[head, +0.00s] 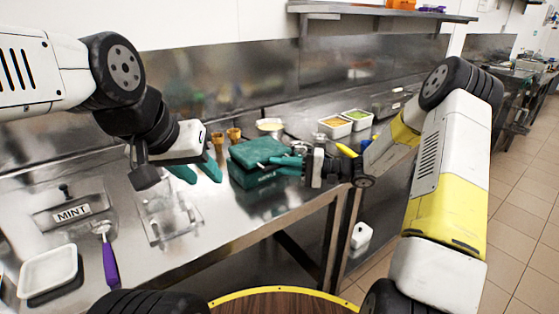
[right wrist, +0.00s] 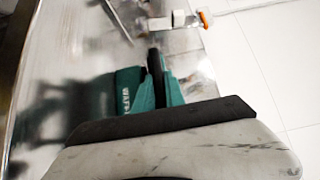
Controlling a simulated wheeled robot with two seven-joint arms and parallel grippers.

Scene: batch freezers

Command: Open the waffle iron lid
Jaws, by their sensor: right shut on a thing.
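The dark green waffle iron (head: 256,153) stands on the steel counter in the middle of the head view. Its lid looks down, and I cannot tell if there is a small gap. My right gripper (head: 279,163) reaches the iron's right side from the right. It is shut on the iron's black handle (right wrist: 155,66), which shows between its teal fingers in the right wrist view. The hand hides part of the iron's front. My left gripper (head: 197,173) is open and empty, above the counter to the left of the iron, apart from it.
A clear stand (head: 151,226) is below my left gripper. A MINT tub (head: 72,213), a purple-handled scoop (head: 108,262) and a white tray (head: 48,271) are at left. Cones (head: 234,135) and topping tubs (head: 335,128) stand behind. The counter's front edge runs below the iron.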

